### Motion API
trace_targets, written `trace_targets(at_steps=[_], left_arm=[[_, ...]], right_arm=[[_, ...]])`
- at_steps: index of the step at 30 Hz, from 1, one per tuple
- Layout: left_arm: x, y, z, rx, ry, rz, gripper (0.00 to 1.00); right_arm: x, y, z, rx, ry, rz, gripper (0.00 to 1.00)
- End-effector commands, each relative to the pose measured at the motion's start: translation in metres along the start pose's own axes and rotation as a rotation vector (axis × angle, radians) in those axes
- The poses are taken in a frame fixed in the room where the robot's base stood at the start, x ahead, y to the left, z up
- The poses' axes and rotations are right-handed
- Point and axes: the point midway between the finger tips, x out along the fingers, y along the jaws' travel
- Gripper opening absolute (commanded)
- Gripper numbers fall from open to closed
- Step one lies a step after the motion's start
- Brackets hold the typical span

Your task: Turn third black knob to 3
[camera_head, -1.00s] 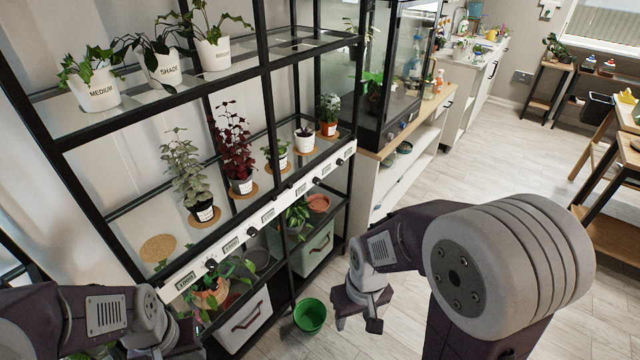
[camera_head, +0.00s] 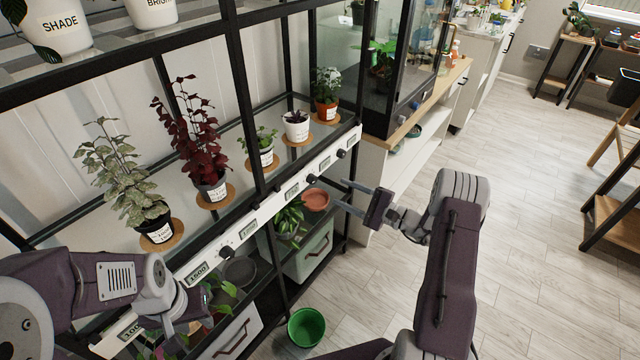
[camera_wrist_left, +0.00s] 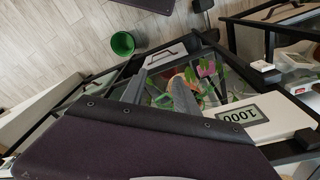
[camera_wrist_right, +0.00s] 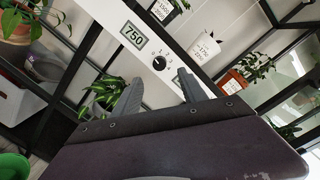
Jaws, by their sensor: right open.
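A white control rail (camera_head: 275,205) runs along the front of the plant shelf, with black knobs and small displays. A black knob (camera_head: 311,180) is near the fingertips of my right gripper (camera_head: 334,190). In the right wrist view this knob (camera_wrist_right: 159,62) sits beside a display reading 750 (camera_wrist_right: 133,35), with small numerals 1, 2, 3 around it. Its pointer setting is too small to read. My right gripper's fingers are spread and empty, apart from the knob. My left gripper (camera_wrist_left: 158,95) is open and empty near a display reading 1000 (camera_wrist_left: 237,115).
Another knob (camera_head: 340,154) lies farther right on the rail, and one (camera_head: 226,252) to the left. Potted plants, including a red-leaved one (camera_head: 207,185), stand on cork mats above the rail. A green bucket (camera_head: 306,327) stands on the floor below.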

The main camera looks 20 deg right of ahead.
Motion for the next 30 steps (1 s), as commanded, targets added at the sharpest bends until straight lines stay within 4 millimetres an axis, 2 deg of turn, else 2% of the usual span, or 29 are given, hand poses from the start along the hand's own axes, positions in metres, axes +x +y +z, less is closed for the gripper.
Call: trace_targets(at_steps=[5,12,15,19,26,27,30], left_arm=[[-0.002,0.0,-0.001,0.0,0.001,0.0,0.36],[-0.002,0.0,-0.001,0.0,0.001,0.0,0.36],[-0.002,0.0,-0.001,0.0,0.001,0.0,0.36],[-0.002,0.0,-0.001,0.0,0.001,0.0,0.36],[-0.002,0.0,-0.001,0.0,0.001,0.0,0.36],[-0.002,0.0,-0.001,0.0,0.001,0.0,0.36],[-0.002,0.0,-0.001,0.0,0.001,0.0,0.36]], right_arm=[[0.013,0.0,0.002,-0.001,-0.004,0.006,0.5],[0.064,0.0,0.003,-0.002,-0.006,0.006,0.5],[0.08,0.001,0.003,-0.001,-0.006,0.006,0.5],[0.09,0.0,0.003,-0.001,-0.003,0.005,0.5],[0.092,0.0,0.002,0.0,-0.002,0.005,0.5],[0.092,0.0,0.002,0.0,-0.003,0.005,0.47],[0.092,0.0,0.002,0.0,-0.003,0.005,0.19]])
